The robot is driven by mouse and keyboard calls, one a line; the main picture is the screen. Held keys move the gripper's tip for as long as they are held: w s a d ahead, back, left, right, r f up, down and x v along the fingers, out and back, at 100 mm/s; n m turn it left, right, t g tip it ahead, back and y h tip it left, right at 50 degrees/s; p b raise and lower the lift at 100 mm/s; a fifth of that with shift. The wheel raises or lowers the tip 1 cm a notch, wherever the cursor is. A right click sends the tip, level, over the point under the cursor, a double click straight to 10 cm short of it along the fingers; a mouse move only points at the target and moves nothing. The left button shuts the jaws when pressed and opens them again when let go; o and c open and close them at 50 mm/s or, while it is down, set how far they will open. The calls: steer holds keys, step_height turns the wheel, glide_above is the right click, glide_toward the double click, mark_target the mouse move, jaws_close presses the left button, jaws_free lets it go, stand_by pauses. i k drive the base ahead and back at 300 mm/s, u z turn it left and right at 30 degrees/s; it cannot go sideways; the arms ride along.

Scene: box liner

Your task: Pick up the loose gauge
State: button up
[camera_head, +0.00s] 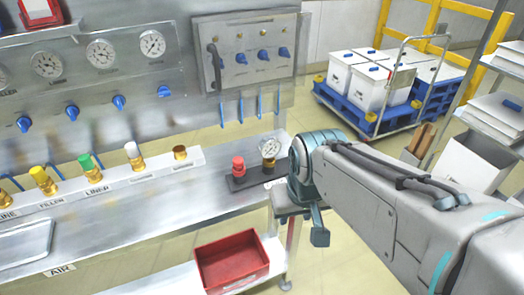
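A loose gauge (269,149) with a round white dial and a brass-coloured fitting stands upright on a dark block (247,179) at the right end of the metal bench. A red fitting (238,165) stands on the same block, to the left of the gauge. My arm comes in from the right, and its end is just right of the gauge, apart from it in the picture. My gripper (319,235) points down beside the bench's right end, mostly hidden by the arm. Whether its fingers are open does not show.
A white rack (110,184) with several coloured-cap fittings lies along the bench. Mounted gauges (102,53) and blue valves line the back panel. A red bin (232,261) sits on the lower shelf. A blue cart (350,108) with white boxes stands behind. Bare bench lies left of the block.

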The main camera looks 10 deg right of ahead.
mark_target(270, 146)
steer(key=u, duration=0.55)
steer(key=i, duration=0.45)
steer(key=z, duration=1.3)
